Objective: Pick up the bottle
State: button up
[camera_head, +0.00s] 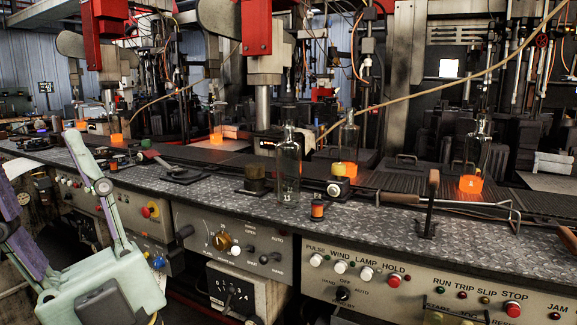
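A clear glass bottle (288,170) stands upright on the diamond-plate bench (235,198), near the middle of the view. More clear bottles with glowing orange bottoms stand behind it: one just to its right (347,145), one farther right (472,165), one to the left (216,122) and one at the far left (115,125). My gripper (42,158) is at the lower left, in front of the bench. Its mint-green and purple fingers are spread wide with nothing between them. The left finger is partly cut off by the picture edge. It is well apart from the clear bottle.
A small orange-and-black spool (318,209) and a dark block (255,178) sit close to the clear bottle. A dark upright handle (431,200) and a long metal rod tool (455,201) lie right. Control panels (430,290) line the bench front. Machinery fills the back.

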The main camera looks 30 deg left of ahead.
aim_at(288, 151)
jog(key=i+j+z, duration=0.15)
jog(key=j+z, duration=0.2)
jog(key=j, duration=0.45)
jog(key=j+z, duration=0.35)
jog(key=j, duration=0.45)
